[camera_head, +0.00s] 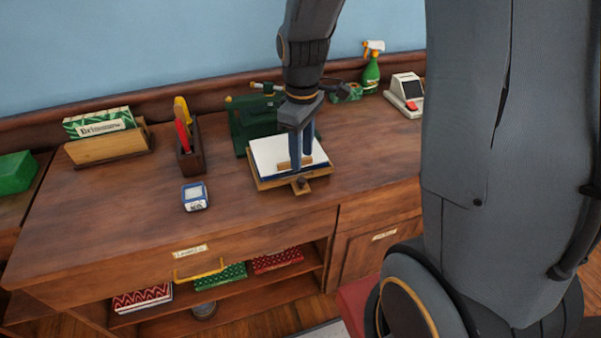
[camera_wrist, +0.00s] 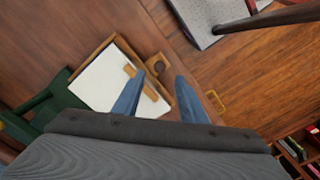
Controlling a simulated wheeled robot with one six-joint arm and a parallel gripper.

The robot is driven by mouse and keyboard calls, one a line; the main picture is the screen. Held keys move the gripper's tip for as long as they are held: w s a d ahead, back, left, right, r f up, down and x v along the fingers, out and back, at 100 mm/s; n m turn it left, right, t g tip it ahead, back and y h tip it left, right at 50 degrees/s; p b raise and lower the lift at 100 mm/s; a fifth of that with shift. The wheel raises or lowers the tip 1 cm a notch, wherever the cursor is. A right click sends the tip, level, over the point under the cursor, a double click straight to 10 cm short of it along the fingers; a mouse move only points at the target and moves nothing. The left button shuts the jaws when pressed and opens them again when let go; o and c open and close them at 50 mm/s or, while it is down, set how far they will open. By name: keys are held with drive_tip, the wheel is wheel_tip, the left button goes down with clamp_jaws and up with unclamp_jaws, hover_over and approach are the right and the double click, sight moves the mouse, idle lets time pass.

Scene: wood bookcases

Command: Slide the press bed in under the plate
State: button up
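The press bed (camera_head: 262,183) is a wooden tray on the cabinet top, bearing a white sheet over something blue. A wooden bar lies across the sheet, and a tab with a dark round knob (camera_head: 301,183) sticks out at its front edge. The bed also shows in the wrist view (camera_wrist: 107,41). The green press (camera_head: 245,122) stands directly behind it, and the bed sits out in front. The plate is not clearly visible. My gripper (camera_head: 301,160) points down over the bed's front part. In the wrist view its two blue-grey fingers (camera_wrist: 161,75) are apart, with nothing held between them.
Left of the press stand a dark holder (camera_head: 190,160) with red and yellow tools and a wooden box (camera_head: 108,146). A small blue-and-white device (camera_head: 195,196) lies front left. A spray bottle (camera_head: 371,70) and a white device (camera_head: 404,95) stand at right. The cabinet top before the bed is clear.

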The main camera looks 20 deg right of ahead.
sight(301, 179)
drive_tip(key=shift+w+f+p, duration=0.1)
drive_tip(key=shift+f+p, duration=0.6)
drive_tip(key=shift+f, duration=3.2)
clamp_jaws()
